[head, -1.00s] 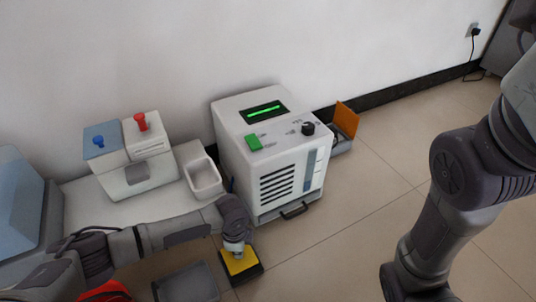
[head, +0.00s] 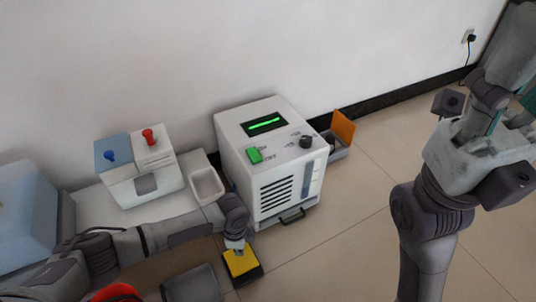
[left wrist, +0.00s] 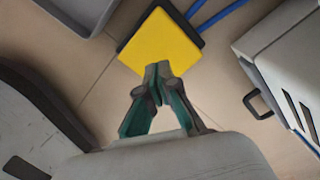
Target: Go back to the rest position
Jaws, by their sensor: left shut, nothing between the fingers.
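My left gripper (head: 236,246) points down at the yellow-topped black pad (head: 241,263) on the floor in front of the white machine. In the left wrist view its fingers (left wrist: 157,78) are together with nothing between them, overlapping the near edge of the yellow pad (left wrist: 160,45). I cannot tell whether the tips touch it. My right arm rises at the right of the head view. Its gripper (head: 497,118) is raised, showing a grey body and teal finger parts, partly cut off by the picture's right edge.
The white machine (head: 272,158) with a green display stands by the wall. Left of it are a box with red and blue knobs (head: 140,170), a white tray (head: 207,187) and a grey bin (head: 191,284). An orange-flapped box (head: 343,127) sits right. The floor at centre right is clear.

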